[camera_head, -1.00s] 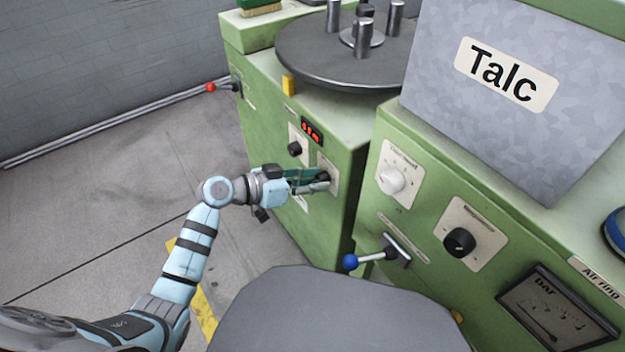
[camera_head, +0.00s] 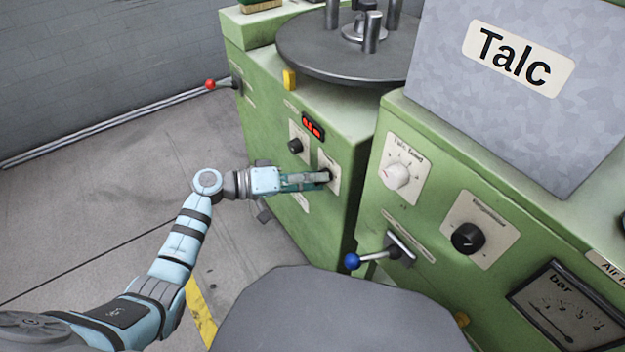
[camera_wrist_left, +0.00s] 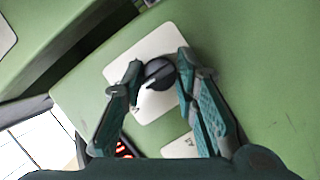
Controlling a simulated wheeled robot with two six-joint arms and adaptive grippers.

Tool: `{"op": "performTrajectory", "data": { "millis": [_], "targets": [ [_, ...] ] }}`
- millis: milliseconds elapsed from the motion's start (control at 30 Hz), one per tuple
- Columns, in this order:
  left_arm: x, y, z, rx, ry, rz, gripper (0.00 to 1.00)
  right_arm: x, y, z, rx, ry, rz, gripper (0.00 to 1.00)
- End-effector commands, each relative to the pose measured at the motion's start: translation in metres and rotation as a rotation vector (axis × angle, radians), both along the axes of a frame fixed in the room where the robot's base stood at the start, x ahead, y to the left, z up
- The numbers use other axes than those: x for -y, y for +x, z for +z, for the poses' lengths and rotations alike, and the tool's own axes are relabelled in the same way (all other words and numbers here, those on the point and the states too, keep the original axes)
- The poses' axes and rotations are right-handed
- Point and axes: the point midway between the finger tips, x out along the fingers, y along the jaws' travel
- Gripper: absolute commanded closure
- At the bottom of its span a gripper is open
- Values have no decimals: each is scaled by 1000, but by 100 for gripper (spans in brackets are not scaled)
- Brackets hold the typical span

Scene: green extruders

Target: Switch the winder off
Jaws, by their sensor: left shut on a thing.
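The green winder (camera_head: 268,128) stands at left of centre in the head view, with a dark turntable on top. A black rotary knob (camera_wrist_left: 158,73) sits on a pale plate (camera_wrist_left: 172,40) on its front. My left gripper (camera_head: 325,177) reaches the knob from the left. In the wrist view its two green fingers (camera_wrist_left: 157,78) are closed on either side of the knob, which bears a white pointer mark. In the head view the fingers mostly hide this knob and part of its plate. My right gripper is not in view.
Another black knob (camera_head: 295,146) and a red lit display (camera_head: 313,127) are on the winder's front. A red-ball lever (camera_head: 211,84) is at its left. A second green machine with a blue-ball lever (camera_head: 352,261) stands right. Floor at left is clear.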

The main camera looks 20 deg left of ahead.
Motion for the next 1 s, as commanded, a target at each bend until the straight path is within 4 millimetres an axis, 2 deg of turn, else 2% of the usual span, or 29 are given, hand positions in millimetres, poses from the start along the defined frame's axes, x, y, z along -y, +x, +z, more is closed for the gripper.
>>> {"op": "performTrajectory", "data": {
  "millis": [533, 567, 667, 1000],
  "targets": [
    [0, 1, 1, -17, -23, 1, 100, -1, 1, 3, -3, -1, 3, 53],
    [0, 1, 1, -17, -23, 1, 70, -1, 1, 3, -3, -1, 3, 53],
    [0, 0, 0, -17, -23, 1, 54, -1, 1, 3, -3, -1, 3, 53],
    [-3, -1, 0, -18, -21, 1, 54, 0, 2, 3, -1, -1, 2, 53]
  ]
}}
